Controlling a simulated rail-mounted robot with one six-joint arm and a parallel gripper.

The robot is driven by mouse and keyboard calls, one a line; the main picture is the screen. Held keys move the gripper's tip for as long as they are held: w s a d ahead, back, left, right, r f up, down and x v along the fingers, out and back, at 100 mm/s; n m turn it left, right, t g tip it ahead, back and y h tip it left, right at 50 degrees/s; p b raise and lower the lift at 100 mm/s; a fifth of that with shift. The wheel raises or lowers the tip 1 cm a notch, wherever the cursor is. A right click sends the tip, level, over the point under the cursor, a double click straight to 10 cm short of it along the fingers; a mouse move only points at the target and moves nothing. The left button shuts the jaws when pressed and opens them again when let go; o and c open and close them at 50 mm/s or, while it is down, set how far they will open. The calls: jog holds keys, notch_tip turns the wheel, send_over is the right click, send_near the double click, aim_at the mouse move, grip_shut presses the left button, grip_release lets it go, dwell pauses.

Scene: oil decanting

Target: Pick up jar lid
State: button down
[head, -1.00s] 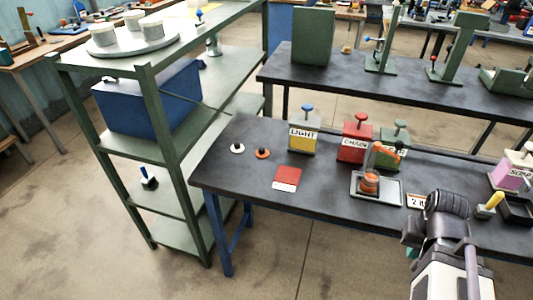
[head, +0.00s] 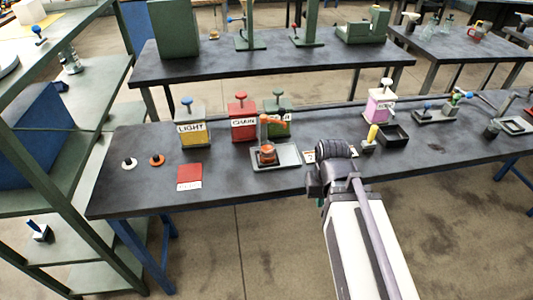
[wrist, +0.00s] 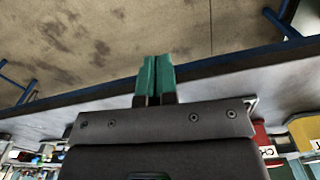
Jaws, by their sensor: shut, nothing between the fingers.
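Two small round lids with dark knobs lie on the dark bench at its left end: a white lid (head: 130,164) and an orange lid (head: 157,160). I cannot tell which one is the jar lid. A small jar with orange-red contents (head: 267,153) stands on a grey tray (head: 289,156). My gripper's teal fingers (wrist: 155,75) are together and empty in the wrist view, over the bench's front edge. In the head view my arm mostly hides the gripper. It is to the right of both lids and well apart from them.
The dark bench (head: 225,195) also bears a yellow LIGHT can (head: 193,128), a red can (head: 243,122), a green can (head: 279,110), a red card (head: 190,174), a pink can (head: 380,105) and a black tray (head: 394,136). A green shelf (head: 90,215) stands at the left.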

jog(key=shift+c, duration=1.6)
grip_release()
